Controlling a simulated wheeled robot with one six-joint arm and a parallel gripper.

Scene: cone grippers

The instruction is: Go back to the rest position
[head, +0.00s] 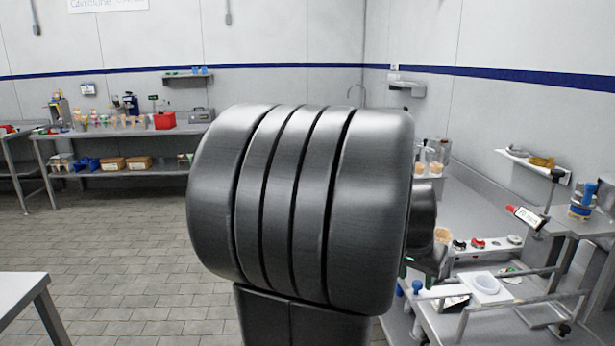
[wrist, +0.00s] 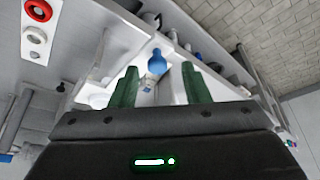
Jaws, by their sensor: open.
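My gripper (wrist: 160,76) shows in the wrist view with its two green fingers spread apart. Nothing is held between them. A blue-topped object (wrist: 157,62) shows in the gap between the fingers, apart from them and farther off. In the head view my own large dark arm link fills the middle. My gripper is mostly hidden behind it there, with only bits of green showing at the link's lower right edge.
A back table (head: 110,129) carries a red box (head: 165,120). The tiled floor (head: 120,265) at left is clear.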

